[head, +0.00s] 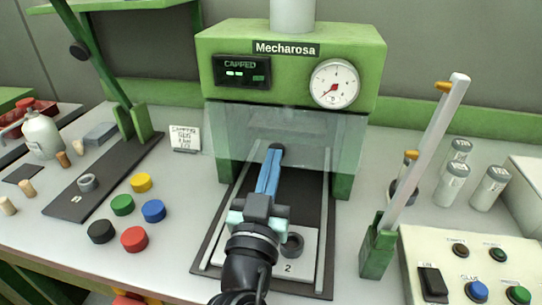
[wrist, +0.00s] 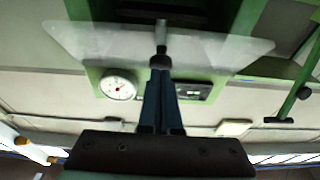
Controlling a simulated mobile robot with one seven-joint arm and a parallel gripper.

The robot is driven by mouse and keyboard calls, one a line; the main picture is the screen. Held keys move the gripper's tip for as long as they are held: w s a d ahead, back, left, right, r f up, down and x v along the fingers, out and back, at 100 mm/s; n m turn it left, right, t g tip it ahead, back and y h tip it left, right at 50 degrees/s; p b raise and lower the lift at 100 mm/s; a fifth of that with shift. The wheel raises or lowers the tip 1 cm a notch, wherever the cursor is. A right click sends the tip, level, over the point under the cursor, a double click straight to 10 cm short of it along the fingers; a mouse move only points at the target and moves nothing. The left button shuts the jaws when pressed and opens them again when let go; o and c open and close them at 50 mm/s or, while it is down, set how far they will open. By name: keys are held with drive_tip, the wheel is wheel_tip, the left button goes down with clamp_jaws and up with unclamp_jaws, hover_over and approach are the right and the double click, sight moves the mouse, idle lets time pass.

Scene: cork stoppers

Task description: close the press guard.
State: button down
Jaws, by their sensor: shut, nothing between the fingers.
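The press (head: 225,50) is a green machine with a clear guard (head: 232,140) across its front opening. The guard's lower edge hangs above the dark base, leaving a gap below. My gripper (head: 276,149) reaches in from the front, shut and empty, its blue fingertips at the guard's middle. In the wrist view, the guard (wrist: 90,42) is a pale see-through panel, and my gripper (wrist: 160,64) overlaps its middle edge. A grey rod (wrist: 161,32) shows beyond the fingertips. I cannot tell whether the fingertips touch the guard.
A white plate (head: 262,272) marked 2 with a dark ring (head: 292,244) lies under my wrist. Coloured caps (head: 134,239) lie to the left. A tilted grey post (head: 428,150) and a button panel (head: 455,250) stand to the right. The press gauge (head: 335,83) faces forward.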

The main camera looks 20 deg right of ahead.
drive_tip(key=shift+w+d+f+b, duration=0.2)
drive_tip(key=shift+f+b, duration=0.25)
drive_tip(key=shift+b, duration=0.3)
drive_tip(key=shift+w+d+f+b, duration=0.1)
drive_tip(key=shift+w+f+b, duration=0.15)
drive_tip(key=shift+f+b, duration=0.35)
drive_tip(key=shift+r, duration=0.1)
